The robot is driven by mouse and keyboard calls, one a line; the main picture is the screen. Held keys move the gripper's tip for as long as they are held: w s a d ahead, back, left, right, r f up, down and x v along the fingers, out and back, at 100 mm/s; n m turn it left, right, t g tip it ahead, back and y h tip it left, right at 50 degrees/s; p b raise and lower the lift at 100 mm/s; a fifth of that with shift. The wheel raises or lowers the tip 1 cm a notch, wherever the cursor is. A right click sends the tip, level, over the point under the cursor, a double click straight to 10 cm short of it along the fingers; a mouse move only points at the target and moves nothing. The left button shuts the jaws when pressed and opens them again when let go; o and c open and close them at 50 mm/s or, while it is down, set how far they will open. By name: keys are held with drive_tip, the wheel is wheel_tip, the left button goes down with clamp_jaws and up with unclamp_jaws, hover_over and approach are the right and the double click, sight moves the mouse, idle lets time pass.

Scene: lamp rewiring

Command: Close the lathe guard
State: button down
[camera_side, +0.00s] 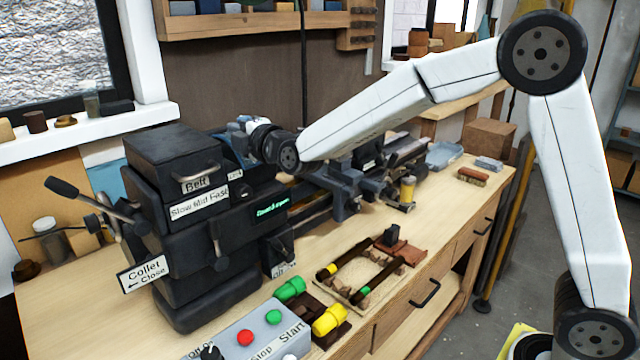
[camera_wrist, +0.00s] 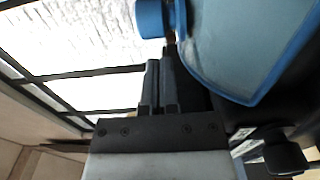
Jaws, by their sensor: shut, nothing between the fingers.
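The lathe (camera_side: 215,225) stands on the wooden bench, with a black headstock box labelled "Belt". A blue curved panel, which looks like the lathe guard (camera_wrist: 245,45), fills the upper right of the wrist view. A blue knob (camera_wrist: 150,18) is at its left. My gripper (camera_wrist: 161,68) is shut and empty, its fingers pointing up the picture just left of the panel and below the knob. I cannot tell whether they touch. In the side view my wrist is just behind the headstock's right end. It hides most of the guard and fingers; only a bluish bit shows there.
A control box (camera_side: 250,338) with red and green buttons is at the front edge. A tool tray (camera_side: 365,275) lies right of the headstock. A window and wall shelf are behind. The right bench surface has free room.

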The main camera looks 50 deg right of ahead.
drive_tip(key=shift+w+d, duration=0.15)
drive_tip(key=shift+d, duration=0.4)
drive_tip(key=shift+d, duration=0.6)
drive_tip(key=d, duration=1.1)
drive_tip(key=shift+a, duration=0.1)
drive_tip(key=s+a, duration=0.4)
drive_tip(key=s, duration=0.7)
